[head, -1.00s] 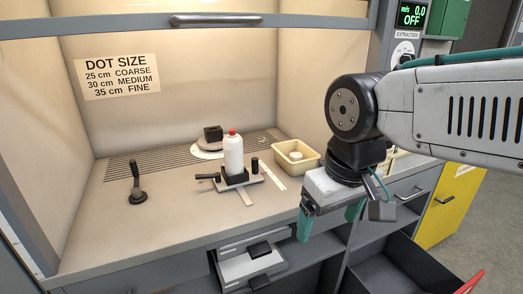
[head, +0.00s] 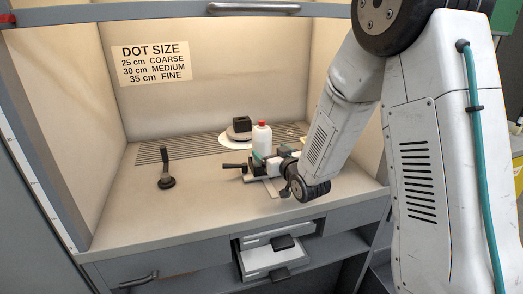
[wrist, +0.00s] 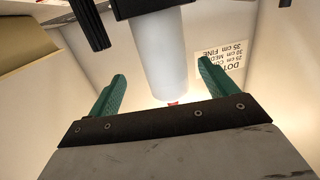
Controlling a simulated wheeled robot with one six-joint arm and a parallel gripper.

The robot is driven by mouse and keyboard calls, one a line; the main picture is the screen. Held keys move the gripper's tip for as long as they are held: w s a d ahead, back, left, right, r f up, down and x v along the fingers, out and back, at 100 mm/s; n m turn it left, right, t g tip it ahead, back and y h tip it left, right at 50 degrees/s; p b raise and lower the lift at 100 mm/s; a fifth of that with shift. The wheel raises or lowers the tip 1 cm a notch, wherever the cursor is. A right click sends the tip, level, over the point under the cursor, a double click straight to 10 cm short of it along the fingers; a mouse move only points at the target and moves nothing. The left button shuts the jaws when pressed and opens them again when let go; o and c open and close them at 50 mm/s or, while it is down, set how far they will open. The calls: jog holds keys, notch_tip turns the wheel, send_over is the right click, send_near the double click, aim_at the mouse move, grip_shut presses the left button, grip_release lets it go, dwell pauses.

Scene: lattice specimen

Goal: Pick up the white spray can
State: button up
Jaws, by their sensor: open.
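The white spray can (head: 262,136) with a red cap stands upright in a dark clamp holder on the bench. It also shows in the wrist view (wrist: 160,55), upside down, with its red cap just past the gripper's palm edge. My gripper (wrist: 162,70) is open, with one teal finger on each side of the can in the picture and a visible gap at both sides. I cannot tell how deep the can sits between the fingers.
A black block (head: 242,124) on a round plate stands behind the can. A black lever (head: 165,168) stands on the bench at left. The holder's handle (head: 234,166) sticks out left. A small drawer (head: 270,258) is open below the bench front.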

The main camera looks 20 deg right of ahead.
jog(key=shift+w+a+f+t, duration=0.1)
jog(key=shift+w+f+t, duration=0.1)
jog(key=shift+f+t, duration=0.15)
jog(key=shift+w+a, duration=0.1)
jog(key=shift+w, duration=0.3)
jog(key=w, duration=0.3)
jog(key=w+a, duration=0.1)
jog(key=w, duration=0.2)
jog(key=shift+w+a+r, duration=0.1)
jog(key=shift+w+a, duration=0.05)
jog(key=shift+w, duration=0.2)
jog(key=c, duration=1.1)
